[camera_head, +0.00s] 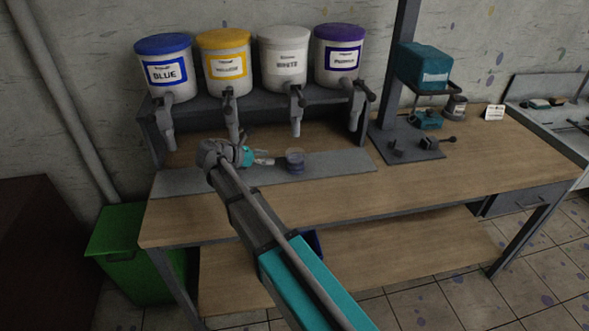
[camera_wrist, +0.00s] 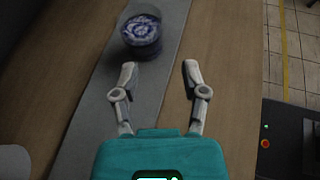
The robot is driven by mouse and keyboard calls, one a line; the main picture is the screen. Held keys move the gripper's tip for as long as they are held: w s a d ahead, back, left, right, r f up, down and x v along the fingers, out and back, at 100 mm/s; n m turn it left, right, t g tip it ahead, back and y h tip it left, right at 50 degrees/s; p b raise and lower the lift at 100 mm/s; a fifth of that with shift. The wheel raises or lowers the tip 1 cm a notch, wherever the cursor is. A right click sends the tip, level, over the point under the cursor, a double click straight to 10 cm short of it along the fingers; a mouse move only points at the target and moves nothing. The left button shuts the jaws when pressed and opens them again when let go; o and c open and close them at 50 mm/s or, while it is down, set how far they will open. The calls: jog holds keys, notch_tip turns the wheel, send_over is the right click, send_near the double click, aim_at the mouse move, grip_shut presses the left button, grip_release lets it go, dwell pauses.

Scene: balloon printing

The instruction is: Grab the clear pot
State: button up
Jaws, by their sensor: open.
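The clear pot (camera_head: 295,160) stands upright on the grey mat below the paint dispensers, with purple-blue contents inside. In the wrist view the pot (camera_wrist: 141,36) is beyond my fingertips and in line with the left finger, showing swirled purple and white inside. My gripper (camera_head: 268,158) is just left of the pot in the head view, pointing toward it. In the wrist view my gripper (camera_wrist: 160,72) has its two fingers spread with nothing between them. The fingers appear apart from the pot.
Blue (camera_head: 166,72), yellow (camera_head: 225,66), white (camera_head: 286,60) and purple (camera_head: 341,58) paint tubs sit on a rack, spouts hanging over the grey mat (camera_head: 340,163). A dark stand with a teal machine (camera_head: 423,68) is right. The front wooden table (camera_head: 420,190) is clear.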

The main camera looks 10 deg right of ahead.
jog(key=shift+w+a, duration=0.1)
jog(key=shift+a, duration=0.05)
jog(key=b, duration=0.3)
send_near(302, 158)
jog(key=shift+w+x, duration=0.2)
jog(key=shift+x, duration=1.75)
jog(key=shift+w+a+f, duration=0.1)
jog(key=shift+f, duration=0.1)
jog(key=shift+b+x, duration=1.15)
jog(key=shift+x, duration=1.6)
jog(key=shift+c, duration=0.2)
grip_shut()
